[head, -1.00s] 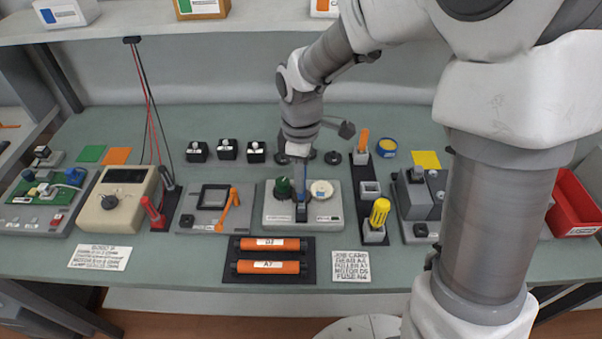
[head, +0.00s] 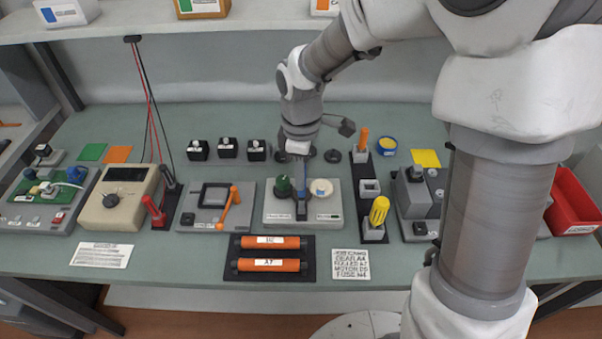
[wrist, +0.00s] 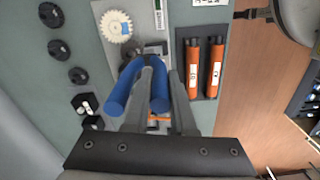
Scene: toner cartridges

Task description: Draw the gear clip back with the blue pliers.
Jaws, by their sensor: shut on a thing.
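My gripper (head: 299,152) is shut on the blue pliers (head: 301,190), above the grey gear unit (head: 274,211) at the bench's middle. In the wrist view, the pliers' looped blue handles (wrist: 124,88) lie around and between my gripper's fingers (wrist: 154,100). In the head view the pliers point down between a green knob (head: 283,187) and a white gear (head: 321,187). The white gear also shows in the wrist view (wrist: 116,26). I cannot make out the gear clip, or whether the pliers' tip touches it; the pliers and gripper cover that spot.
Two orange rollers (head: 270,242) lie on a black tray in front of the gear unit. A yellow-handled tool (head: 379,211) and an orange-handled tool (head: 362,142) stand to the right. A module with an orange lever (head: 232,205) is at left. Black knobbed blocks (head: 228,148) stand behind.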

